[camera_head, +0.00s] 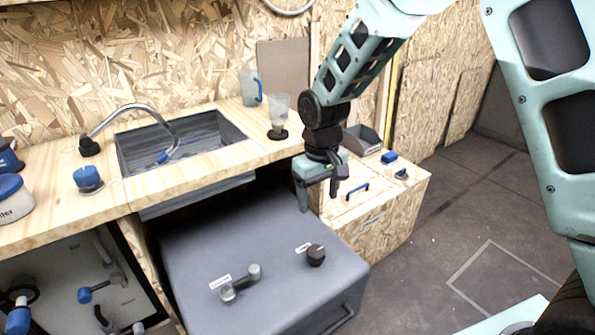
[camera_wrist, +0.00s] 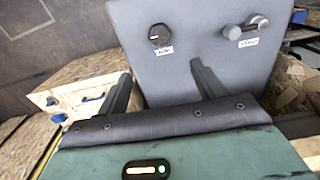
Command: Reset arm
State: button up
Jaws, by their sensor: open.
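My gripper (camera_head: 319,198) hangs from my arm in the head view, pointing down. It is open, with its two fingers apart, in front of the wooden counter and above the grey box's back right area. In the wrist view, my gripper (camera_wrist: 165,82) shows two dark fingers spread apart with nothing between them. The grey box (camera_head: 200,250) lies beyond the fingers in the wrist view (camera_wrist: 190,75). My gripper looks apart from it.
A round black knob (camera_head: 316,255) and a lever handle (camera_head: 238,283) stick up from the grey box. A low wooden cabinet (camera_head: 385,222) stands right of my gripper. A sink (camera_head: 180,148), faucet (camera_head: 140,108) and clear cup (camera_head: 279,108) are on the counter. Floor (camera_head: 420,270) is open at right.

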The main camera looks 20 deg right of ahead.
jog(key=s+a+r+n+p, duration=0.2)
jog(key=s+a+r+p, duration=0.3)
jog(key=s+r, duration=0.65)
jog(key=s+a+r+n+p, duration=0.1)
jog(key=s+r, duration=0.4)
jog(key=s, duration=1.1)
jog(key=shift+r+n+y+p, duration=0.15)
jog(key=shift+n+y+p, duration=0.15)
jog(key=shift+n+p, duration=0.5)
jog(key=shift+w+a, duration=0.1)
jog(key=shift+a, duration=0.05)
